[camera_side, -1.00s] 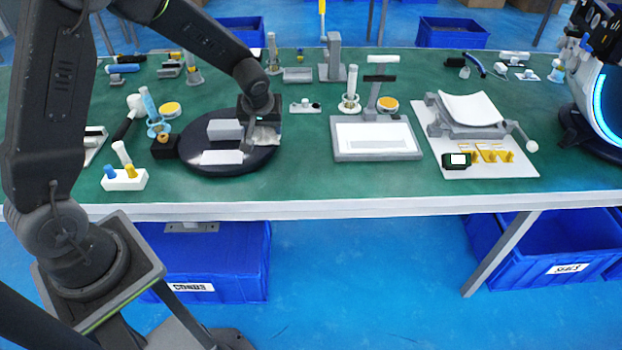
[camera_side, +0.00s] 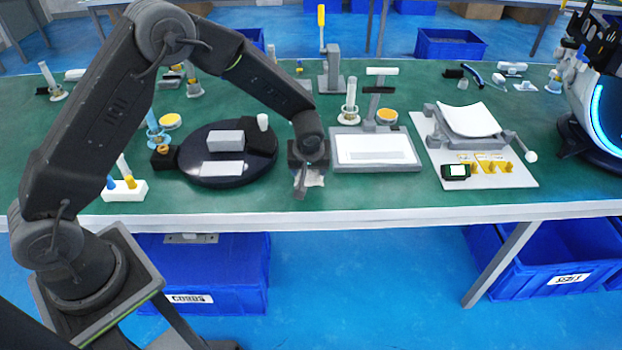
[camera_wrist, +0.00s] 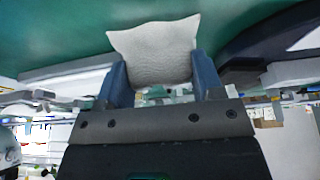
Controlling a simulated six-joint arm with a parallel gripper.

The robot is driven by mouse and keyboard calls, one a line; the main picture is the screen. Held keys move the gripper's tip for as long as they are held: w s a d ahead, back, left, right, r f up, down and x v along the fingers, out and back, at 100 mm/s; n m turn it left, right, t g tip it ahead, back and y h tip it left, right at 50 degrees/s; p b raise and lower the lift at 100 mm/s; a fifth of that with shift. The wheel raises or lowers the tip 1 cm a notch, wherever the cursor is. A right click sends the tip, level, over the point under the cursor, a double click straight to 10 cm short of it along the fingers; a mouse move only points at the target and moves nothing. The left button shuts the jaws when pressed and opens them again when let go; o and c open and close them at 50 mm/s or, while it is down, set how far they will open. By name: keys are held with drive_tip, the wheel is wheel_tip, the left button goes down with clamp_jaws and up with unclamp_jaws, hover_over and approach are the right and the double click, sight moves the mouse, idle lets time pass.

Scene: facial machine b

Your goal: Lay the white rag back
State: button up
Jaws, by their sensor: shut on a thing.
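My gripper (camera_side: 302,190) is over the green table between the round black plate and the white-topped grey tray, near the table's front. It is shut on the white rag (camera_side: 315,180), which shows as a small pale patch at the fingers. In the wrist view the rag (camera_wrist: 155,52) is a textured white cloth standing out between the two fingers (camera_wrist: 160,82). In the side view most of the rag is hidden by my gripper. I cannot tell whether it touches the table.
The round black plate (camera_side: 258,166) with grey and white blocks stands to the left. The grey tray (camera_side: 376,168) stands close on the right. A white block with coloured pegs (camera_side: 125,190) is farther left. The green table (camera_side: 240,200) is bare in front of the plate.

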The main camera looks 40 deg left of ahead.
sight(311, 178)
drive_tip(key=shift+w+d+f, duration=0.1)
drive_tip(key=shift+d+f, duration=0.2)
drive_tip(key=shift+f, duration=1.7)
drive_tip(key=shift+f, duration=0.2)
drive_tip(key=o, duration=0.9)
drive_tip(key=v, duration=1.4)
drive_tip(key=shift+s+a, duration=0.3)
drive_tip(key=shift+a, duration=0.1)
